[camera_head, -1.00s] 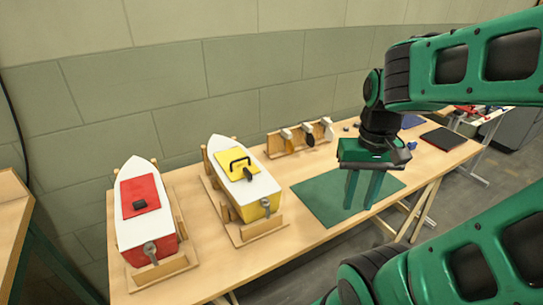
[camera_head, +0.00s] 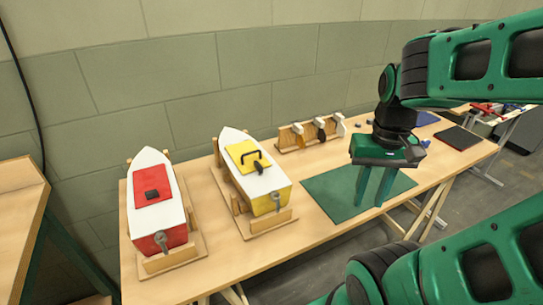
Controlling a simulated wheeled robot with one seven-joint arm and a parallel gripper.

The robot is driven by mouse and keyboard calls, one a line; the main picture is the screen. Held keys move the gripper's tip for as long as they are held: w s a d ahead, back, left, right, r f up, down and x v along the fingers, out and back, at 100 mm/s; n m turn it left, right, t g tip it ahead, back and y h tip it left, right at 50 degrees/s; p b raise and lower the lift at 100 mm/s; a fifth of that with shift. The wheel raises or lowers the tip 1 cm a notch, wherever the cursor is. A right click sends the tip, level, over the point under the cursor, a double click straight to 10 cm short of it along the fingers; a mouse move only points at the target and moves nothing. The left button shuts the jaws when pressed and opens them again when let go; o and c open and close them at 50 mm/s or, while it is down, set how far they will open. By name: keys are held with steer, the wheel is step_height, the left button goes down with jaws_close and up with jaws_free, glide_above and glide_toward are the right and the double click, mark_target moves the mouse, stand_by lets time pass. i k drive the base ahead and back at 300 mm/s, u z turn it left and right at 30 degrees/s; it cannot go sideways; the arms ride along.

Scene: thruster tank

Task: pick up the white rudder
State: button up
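The white rudder (camera_head: 340,126) appears to be the rightmost of three small rudders on a wooden rack (camera_head: 288,142) at the back of the workbench. It stands beside a black rudder (camera_head: 321,132) and an orange-brown one (camera_head: 299,139). My gripper (camera_head: 368,203) points down over the dark green mat (camera_head: 330,196), to the right of and nearer than the rack. Its two green fingers are apart with nothing between them. It is clear of the white rudder. The exact height of the fingertips above the mat is hard to tell.
A red-and-white boat (camera_head: 153,230) and a yellow-and-white boat (camera_head: 262,190) sit in wooden cradles on the left of the workbench (camera_head: 230,270). A dark flat pad (camera_head: 457,138) lies farther right. A wall stands behind.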

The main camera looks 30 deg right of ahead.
mark_target(341, 131)
steer(key=u, duration=2.25)
steer(key=k, duration=1.55)
steer(key=z, duration=2.2)
